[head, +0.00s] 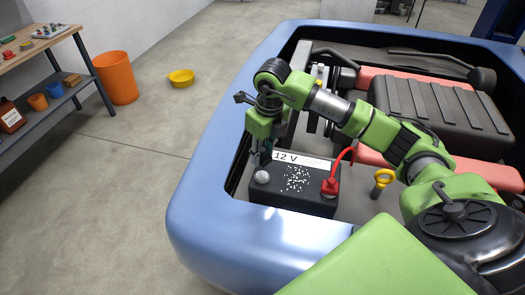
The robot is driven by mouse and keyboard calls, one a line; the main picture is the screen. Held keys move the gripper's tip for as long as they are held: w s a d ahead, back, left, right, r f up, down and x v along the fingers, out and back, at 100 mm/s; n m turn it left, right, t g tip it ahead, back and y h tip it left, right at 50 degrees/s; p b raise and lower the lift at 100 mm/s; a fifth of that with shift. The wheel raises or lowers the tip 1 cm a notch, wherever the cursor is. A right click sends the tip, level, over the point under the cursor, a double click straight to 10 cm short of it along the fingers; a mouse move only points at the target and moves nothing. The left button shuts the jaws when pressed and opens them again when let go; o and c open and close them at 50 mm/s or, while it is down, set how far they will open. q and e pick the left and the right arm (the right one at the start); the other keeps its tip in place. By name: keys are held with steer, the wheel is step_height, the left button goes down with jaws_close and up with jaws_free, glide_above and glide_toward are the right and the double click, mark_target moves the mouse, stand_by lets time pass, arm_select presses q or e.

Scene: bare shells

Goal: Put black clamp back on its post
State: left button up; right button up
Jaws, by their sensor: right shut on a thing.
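The black battery (293,190) with a "12 V" label sits in the front corner of the blue car's engine bay. Its bare grey post (261,177) is at the left of its top. A red clamp (330,187) with a red cable is on the right post. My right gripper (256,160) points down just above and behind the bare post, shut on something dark. This is most likely the black clamp, but the fingers and their shadow largely hide it. I cannot tell whether it touches the post. My left gripper is not in view.
The blue body rim (205,190) surrounds the bay. A yellow ring handle (383,178) stands right of the battery, and a ribbed black cover (440,108) lies behind. A workbench (45,50), an orange bin (117,77) and a yellow bowl (181,77) stand on the otherwise open floor.

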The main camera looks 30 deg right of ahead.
mark_target(261, 175)
steer(key=shift+f+b, duration=0.8)
steer(key=shift+f, duration=0.55)
steer(key=shift+f+b, duration=1.35)
steer(key=shift+f, duration=0.5)
steer(key=shift+f+b, duration=0.15)
steer(key=shift+b, duration=0.45)
steer(key=o, duration=1.7)
